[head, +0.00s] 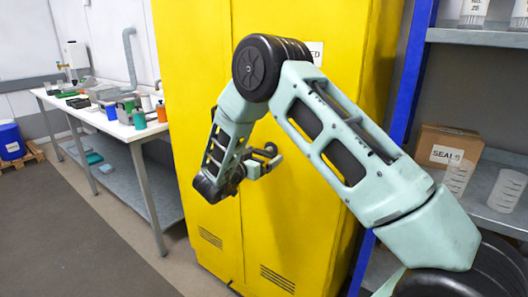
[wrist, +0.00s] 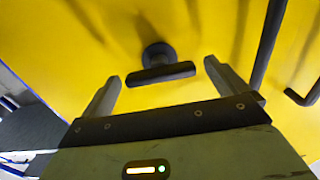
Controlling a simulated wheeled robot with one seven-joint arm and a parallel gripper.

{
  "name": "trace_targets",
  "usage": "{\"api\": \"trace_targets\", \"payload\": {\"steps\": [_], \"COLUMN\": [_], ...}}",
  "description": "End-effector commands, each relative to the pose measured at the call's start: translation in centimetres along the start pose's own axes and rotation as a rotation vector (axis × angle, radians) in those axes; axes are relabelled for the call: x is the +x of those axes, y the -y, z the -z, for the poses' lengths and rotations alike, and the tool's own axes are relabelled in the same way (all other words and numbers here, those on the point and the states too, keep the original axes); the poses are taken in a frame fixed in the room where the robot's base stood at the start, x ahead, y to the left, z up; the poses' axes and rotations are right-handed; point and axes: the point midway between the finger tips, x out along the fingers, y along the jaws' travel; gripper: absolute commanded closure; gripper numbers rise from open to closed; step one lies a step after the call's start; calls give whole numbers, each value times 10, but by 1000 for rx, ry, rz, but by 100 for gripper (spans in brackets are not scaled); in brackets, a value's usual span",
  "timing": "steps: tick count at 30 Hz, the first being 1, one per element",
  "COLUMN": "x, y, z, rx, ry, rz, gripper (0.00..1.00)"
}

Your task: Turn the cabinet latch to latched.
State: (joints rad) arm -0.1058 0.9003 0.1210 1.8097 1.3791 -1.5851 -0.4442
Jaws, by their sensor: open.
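The cabinet (head: 205,60) is tall and yellow with double doors. In the wrist view its latch (wrist: 160,72) is a black T-shaped handle on a round base against the yellow door. The crossbar lies nearly level in that picture, slightly tilted. My gripper (wrist: 161,70) is open, with one finger to each side of the crossbar and a gap at both ends. It does not grip the latch.
A black bar (wrist: 268,45) and a bent black handle (wrist: 302,97) stand out at the right in the wrist view. A workbench (head: 110,123) with bottles and trays is left of the cabinet. Blue-framed shelves (head: 470,38) with a cardboard box (head: 447,150) are at the right.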

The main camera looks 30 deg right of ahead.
Motion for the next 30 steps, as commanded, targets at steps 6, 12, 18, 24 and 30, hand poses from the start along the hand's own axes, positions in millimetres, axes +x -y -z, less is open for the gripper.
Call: {"api": "trace_targets", "payload": {"steps": [6,12,18,24,30], "x": [16,17,17,17,17], "y": [0,0,0,0,0], "z": [0,0,0,0,-2], "rx": [0,0,0,1,36], "ry": [0,0,0,0,0], "rz": [0,0,0,0,-1], "gripper": [2,2,35,47,46]}}
